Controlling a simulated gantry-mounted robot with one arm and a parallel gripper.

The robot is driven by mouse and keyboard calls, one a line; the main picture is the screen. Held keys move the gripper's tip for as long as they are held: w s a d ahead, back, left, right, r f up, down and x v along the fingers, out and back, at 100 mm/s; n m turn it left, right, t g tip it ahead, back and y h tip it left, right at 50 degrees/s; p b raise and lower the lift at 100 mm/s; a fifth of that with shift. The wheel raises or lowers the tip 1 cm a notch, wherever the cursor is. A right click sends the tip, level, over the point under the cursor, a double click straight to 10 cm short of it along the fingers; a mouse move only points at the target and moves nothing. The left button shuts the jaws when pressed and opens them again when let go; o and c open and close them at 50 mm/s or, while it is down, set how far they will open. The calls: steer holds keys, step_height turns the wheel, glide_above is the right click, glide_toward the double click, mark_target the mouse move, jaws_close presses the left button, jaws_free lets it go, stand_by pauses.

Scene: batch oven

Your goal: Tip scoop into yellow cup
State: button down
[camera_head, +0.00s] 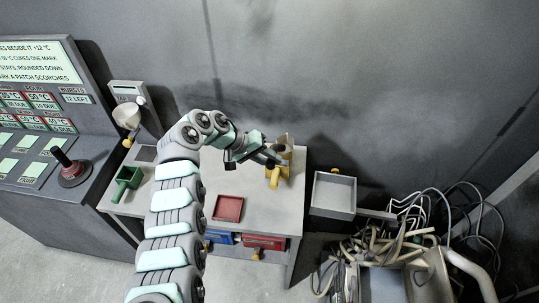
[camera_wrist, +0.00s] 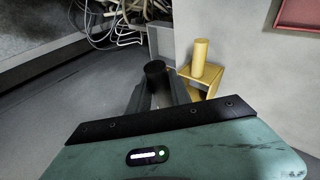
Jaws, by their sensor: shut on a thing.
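The yellow cup (camera_head: 273,177), a square cup with a round yellow handle, stands near the right end of the pale bench. It also shows in the wrist view (camera_wrist: 201,58), just right of my fingers. My gripper (camera_head: 275,160) is right at the cup in the head view. In the wrist view my gripper (camera_wrist: 158,90) is shut on a short black cylinder (camera_wrist: 155,73), which looks like the scoop's handle. The scoop's bowl and any contents are hidden, so I cannot tell its tilt or whether it touches the cup.
A red tray (camera_head: 228,208) lies on the bench front. A grey open bin (camera_head: 334,194) is right of the bench, by tangled cables (camera_head: 420,215). Blue (camera_head: 220,238) and red (camera_head: 263,242) drawers sit below.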

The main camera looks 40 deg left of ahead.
step_height(320, 180, up, 7)
steer(key=w+d+g+y+p, duration=0.2)
steer(key=g+y+p, duration=0.3)
steer(key=p, duration=0.3)
steer(key=shift+w+d+m+g+y, duration=0.2)
steer(key=shift+d+m+g+y, duration=0.1)
steer(key=shift+g+y, duration=0.15)
steer(key=shift+r, duration=0.1)
stand_by(0.4)
